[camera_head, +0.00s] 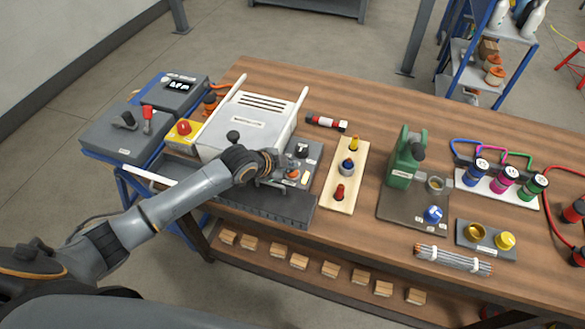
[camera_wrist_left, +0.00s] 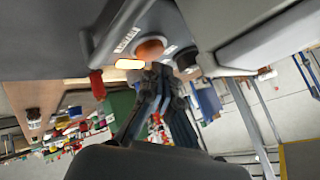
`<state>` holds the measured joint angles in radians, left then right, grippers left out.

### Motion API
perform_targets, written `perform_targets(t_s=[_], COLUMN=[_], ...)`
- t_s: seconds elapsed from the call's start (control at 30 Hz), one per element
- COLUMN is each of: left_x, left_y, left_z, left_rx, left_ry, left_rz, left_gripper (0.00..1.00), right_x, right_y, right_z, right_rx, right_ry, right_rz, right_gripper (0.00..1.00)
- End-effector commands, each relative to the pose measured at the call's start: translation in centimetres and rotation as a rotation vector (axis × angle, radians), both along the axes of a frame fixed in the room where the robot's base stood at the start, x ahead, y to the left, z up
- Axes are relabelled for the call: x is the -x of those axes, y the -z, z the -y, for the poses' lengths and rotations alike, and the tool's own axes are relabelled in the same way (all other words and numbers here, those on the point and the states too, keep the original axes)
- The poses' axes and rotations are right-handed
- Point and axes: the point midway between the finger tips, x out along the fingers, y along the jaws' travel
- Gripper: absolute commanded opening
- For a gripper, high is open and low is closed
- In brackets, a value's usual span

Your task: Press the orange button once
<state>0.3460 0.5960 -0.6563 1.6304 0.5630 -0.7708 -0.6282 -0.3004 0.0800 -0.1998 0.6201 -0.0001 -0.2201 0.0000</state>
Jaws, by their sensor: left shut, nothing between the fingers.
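The orange button (camera_head: 294,174) is on the grey control panel at the right side of a white-lidded machine (camera_head: 240,122). My left gripper (camera_head: 284,169) is shut and empty, right beside the button. In the left wrist view the orange button (camera_wrist_left: 150,49) is round, on the panel's underside as pictured, with a lit pale lamp (camera_wrist_left: 129,64) and a black knob (camera_wrist_left: 186,60) near it. The shut fingertips of my left gripper (camera_wrist_left: 160,72) are just below the button in that view; I cannot tell whether they touch it. My right gripper is not in view.
A black knob (camera_head: 302,150) sits on the same panel. A yellow box with a red button (camera_head: 183,128) is left of the machine. A wooden board (camera_head: 343,190) with coloured pieces stands to the right, then a green device (camera_head: 403,160). The table's front right has cables (camera_head: 453,260).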

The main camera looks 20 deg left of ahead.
Motion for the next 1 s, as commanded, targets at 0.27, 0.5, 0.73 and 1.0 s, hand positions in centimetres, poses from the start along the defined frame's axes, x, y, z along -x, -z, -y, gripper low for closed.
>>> perform_targets(t_s=[0.27,0.5,0.73,1.0], left_x=[0.0,0.0,0.0,0.0], left_y=[-0.4,-1.1,-3.5,-5.6], left_z=[0.0,0.0,0.0,0.0], left_rx=[0.0,0.001,0.001,0.0], left_ry=[0.0,0.0,0.0,0.001], left_rz=[0.0,0.001,0.001,0.001], left_gripper=[0.0,0.0,0.0,0.0], right_x=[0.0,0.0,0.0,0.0], right_y=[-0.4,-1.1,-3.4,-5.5], right_z=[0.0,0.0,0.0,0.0], right_rx=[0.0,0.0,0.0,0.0], right_ry=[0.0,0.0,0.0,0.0], right_rz=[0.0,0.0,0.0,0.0], right_gripper=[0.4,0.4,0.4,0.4])
